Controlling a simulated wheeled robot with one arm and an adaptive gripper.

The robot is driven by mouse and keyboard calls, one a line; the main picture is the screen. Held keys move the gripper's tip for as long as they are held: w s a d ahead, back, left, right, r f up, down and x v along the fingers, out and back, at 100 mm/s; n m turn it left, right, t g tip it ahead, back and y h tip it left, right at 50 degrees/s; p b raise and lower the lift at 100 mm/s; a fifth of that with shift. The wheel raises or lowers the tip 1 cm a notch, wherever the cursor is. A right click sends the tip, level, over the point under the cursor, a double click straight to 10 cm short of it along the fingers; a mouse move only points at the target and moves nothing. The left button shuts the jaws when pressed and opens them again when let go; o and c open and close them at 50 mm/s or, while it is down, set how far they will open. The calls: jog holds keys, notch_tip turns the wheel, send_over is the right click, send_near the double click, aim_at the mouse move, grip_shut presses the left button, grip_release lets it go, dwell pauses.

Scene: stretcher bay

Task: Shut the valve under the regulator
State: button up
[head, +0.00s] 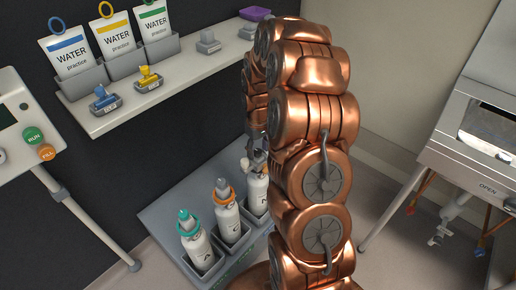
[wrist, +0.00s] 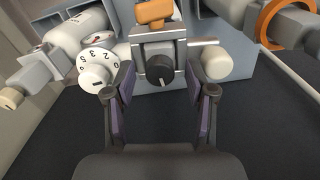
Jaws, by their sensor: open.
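In the wrist view a grey block fitting (wrist: 172,45) carries a black round knob (wrist: 160,70) with a pale mark pointing down. A white numbered dial (wrist: 97,68) is on its left, and a pale round cap (wrist: 217,63) on its right. An orange handle (wrist: 154,12) is at the top of the block. Which part is the valve under the regulator I cannot tell for certain. My gripper (wrist: 160,92) is open, its fingers on either side of the black knob with gaps showing. In the head view the gripper (head: 256,155) is partly hidden by my arm, above the rightmost bottle (head: 257,192).
Bottles with a teal collar (head: 188,227) and an orange collar (head: 224,195) stand left in the grey rack (head: 165,222). In the wrist view an orange ring (wrist: 272,22) is close at upper right. A shelf (head: 115,112) with water pouches is behind; a steel cabinet (head: 470,160) is right.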

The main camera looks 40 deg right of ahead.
grip_shut()
jog(key=shift+f+m+b, duration=0.2)
jog(key=shift+m+b, duration=0.4)
jog(key=shift+b, duration=0.2)
jog(key=shift+r+m+b, duration=0.15)
jog(key=shift+m+b, duration=0.2)
jog(key=shift+m, duration=0.25)
grip_release()
jog(key=shift+r, duration=0.15)
